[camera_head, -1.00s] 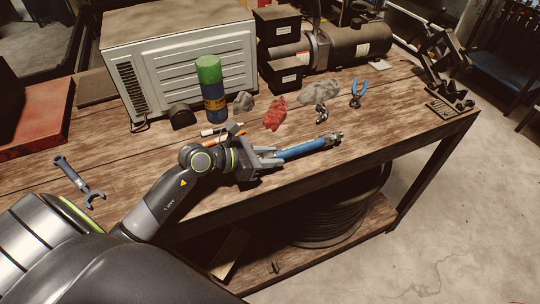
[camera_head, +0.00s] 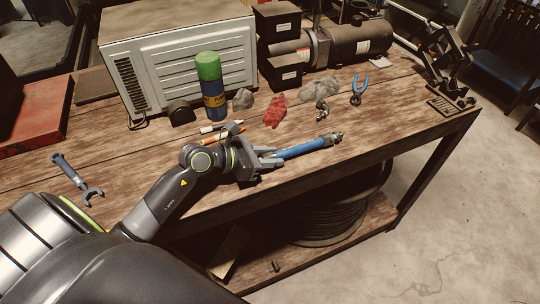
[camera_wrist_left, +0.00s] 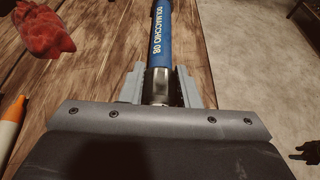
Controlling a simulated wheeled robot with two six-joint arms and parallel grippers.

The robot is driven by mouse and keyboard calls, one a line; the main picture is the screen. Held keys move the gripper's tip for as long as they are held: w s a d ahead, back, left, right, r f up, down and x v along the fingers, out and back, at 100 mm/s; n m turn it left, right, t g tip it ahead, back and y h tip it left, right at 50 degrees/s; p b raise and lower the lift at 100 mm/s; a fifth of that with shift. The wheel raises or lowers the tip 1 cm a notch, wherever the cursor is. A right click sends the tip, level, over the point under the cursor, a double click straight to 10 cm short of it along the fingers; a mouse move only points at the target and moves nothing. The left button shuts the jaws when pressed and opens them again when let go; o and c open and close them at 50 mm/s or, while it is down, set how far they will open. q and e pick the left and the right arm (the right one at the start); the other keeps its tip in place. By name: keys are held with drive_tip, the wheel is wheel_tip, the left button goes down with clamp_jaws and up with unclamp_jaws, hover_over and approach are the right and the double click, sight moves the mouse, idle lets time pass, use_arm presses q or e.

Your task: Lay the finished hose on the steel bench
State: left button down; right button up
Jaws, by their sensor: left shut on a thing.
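The finished hose is a short blue hose (camera_head: 302,149) with metal end fittings. My left gripper (camera_head: 270,158) is shut on its near metal fitting, and the hose points away to the right over the wooden-topped bench (camera_head: 345,183) near its front edge. I cannot tell whether the hose touches the bench top. My right gripper is not in view.
A red rag (camera_head: 275,111), a grey rag (camera_head: 321,91) and blue-handled pliers (camera_head: 357,91) lie behind the hose. A spray can (camera_head: 213,95) stands by a white machine (camera_head: 180,50). A wrench (camera_head: 78,180) lies at left. The bench top right of the hose is clear.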

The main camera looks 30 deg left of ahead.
use_arm(q)
drive_tip(key=shift+d, duration=0.1)
drive_tip(key=c, duration=1)
unclamp_jaws()
drive_tip(key=shift+f, duration=0.1)
